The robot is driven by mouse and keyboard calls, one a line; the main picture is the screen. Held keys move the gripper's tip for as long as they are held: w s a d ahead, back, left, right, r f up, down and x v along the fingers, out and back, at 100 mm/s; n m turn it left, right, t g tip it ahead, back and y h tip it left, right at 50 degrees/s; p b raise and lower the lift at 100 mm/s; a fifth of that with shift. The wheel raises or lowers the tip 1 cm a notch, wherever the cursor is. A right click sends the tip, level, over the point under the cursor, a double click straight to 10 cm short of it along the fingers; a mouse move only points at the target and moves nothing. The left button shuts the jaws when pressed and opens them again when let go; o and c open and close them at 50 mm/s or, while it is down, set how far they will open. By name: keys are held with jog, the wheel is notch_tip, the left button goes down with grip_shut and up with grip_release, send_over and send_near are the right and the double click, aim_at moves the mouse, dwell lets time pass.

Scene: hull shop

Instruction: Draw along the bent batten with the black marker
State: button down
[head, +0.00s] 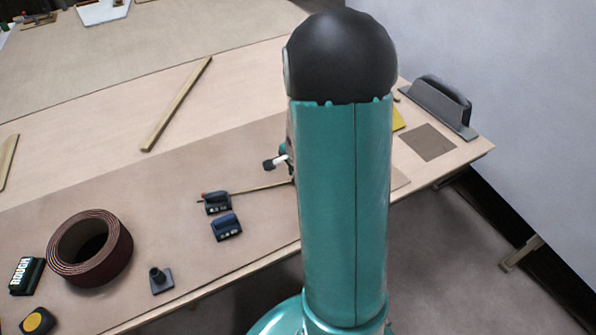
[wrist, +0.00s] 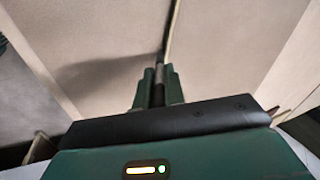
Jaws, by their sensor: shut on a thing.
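The bent batten (head: 255,190) is a thin wooden strip on the brown sheet. Its left end lies by two dark weights, one (head: 217,203) at the strip and one (head: 226,228) below it; its right part goes behind my arm. In the wrist view the batten (wrist: 173,28) runs up and away from my fingertips. My gripper (wrist: 159,76) is shut on the black marker (wrist: 158,93), a dark upright shape between the green fingers. The marker's far end appears close to the batten; I cannot tell whether it touches the sheet. No drawn line is clear.
A brown tape roll (head: 90,249), a small black stand (head: 161,280), a dark block with white marks (head: 27,276) and a yellow-topped tape measure (head: 38,321) lie front left. A loose wooden strip (head: 177,104) lies behind. A grey-handled tool (head: 440,107) sits at the right edge.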

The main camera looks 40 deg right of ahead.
jog(key=shift+w+a, duration=0.1)
jog(key=shift+a, duration=0.15)
jog(key=shift+w+a, duration=0.2)
jog(key=shift+a, duration=0.3)
jog(key=shift+w+a, duration=0.25)
jog(key=shift+a, duration=0.3)
jog(key=shift+w+a, duration=0.3)
jog(key=shift+a, duration=0.3)
jog(key=shift+a, duration=0.1)
jog(key=shift+w+a, duration=0.25)
jog(key=shift+a, duration=0.25)
jog(key=shift+a, duration=0.1)
